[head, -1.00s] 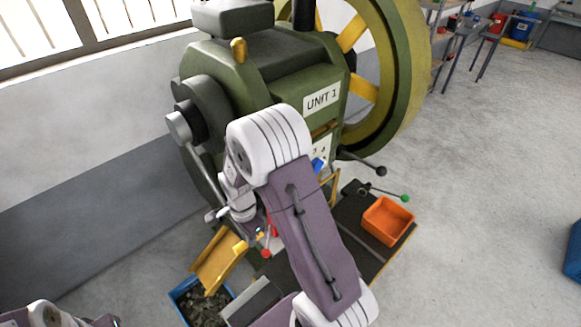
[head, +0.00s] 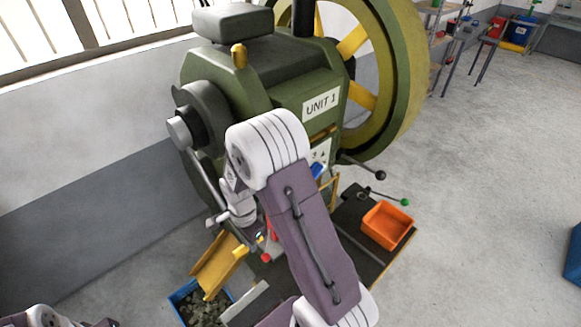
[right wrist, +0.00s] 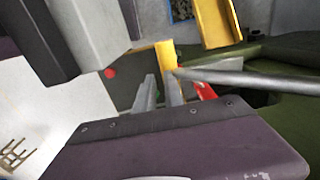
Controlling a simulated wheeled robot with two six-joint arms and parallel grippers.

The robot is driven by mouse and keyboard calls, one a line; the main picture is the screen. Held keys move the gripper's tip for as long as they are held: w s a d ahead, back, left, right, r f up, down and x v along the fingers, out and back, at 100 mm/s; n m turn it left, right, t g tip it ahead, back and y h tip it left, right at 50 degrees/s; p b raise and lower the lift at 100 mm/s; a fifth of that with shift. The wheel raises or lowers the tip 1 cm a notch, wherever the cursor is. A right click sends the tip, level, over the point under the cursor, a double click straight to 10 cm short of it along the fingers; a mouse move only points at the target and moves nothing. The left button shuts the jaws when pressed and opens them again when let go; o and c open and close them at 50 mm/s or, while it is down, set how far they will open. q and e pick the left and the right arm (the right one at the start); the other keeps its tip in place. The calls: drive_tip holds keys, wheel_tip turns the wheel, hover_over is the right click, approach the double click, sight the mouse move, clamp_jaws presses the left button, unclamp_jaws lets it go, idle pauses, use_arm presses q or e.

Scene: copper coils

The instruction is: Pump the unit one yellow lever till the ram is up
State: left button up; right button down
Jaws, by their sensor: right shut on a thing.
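The green press marked UNIT 1 (head: 321,104) stands against the wall in the head view. My right arm crosses in front of it and hides part of its lower front. My right gripper (right wrist: 160,92) shows in the right wrist view, its two grey fingers close together and shut on the yellow lever (right wrist: 166,58). The lever extends beyond the fingertips. In the head view the grip is mostly hidden behind my wrist. I cannot make out the ram or its height. My left gripper is out of view; only part of that arm shows at bottom left.
A red lever (right wrist: 205,90) and a grey rod (right wrist: 240,77) lie close to my right gripper. A yellow chute (head: 219,264) leads to a blue bin (head: 182,294). An orange tray (head: 387,225) sits at the right. The floor at right is open.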

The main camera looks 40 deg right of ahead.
drive_tip(key=s+r+p, duration=0.5)
drive_tip(key=r+p, duration=0.4)
drive_tip(key=r, duration=0.1)
drive_tip(key=shift+s+d+r, duration=0.25)
drive_tip(key=shift+d+r, duration=0.05)
drive_tip(key=shift+r, duration=0.1)
drive_tip(key=shift+w, duration=0.2)
drive_tip(key=shift+f+b, duration=0.3)
drive_tip(key=shift+f, duration=0.35)
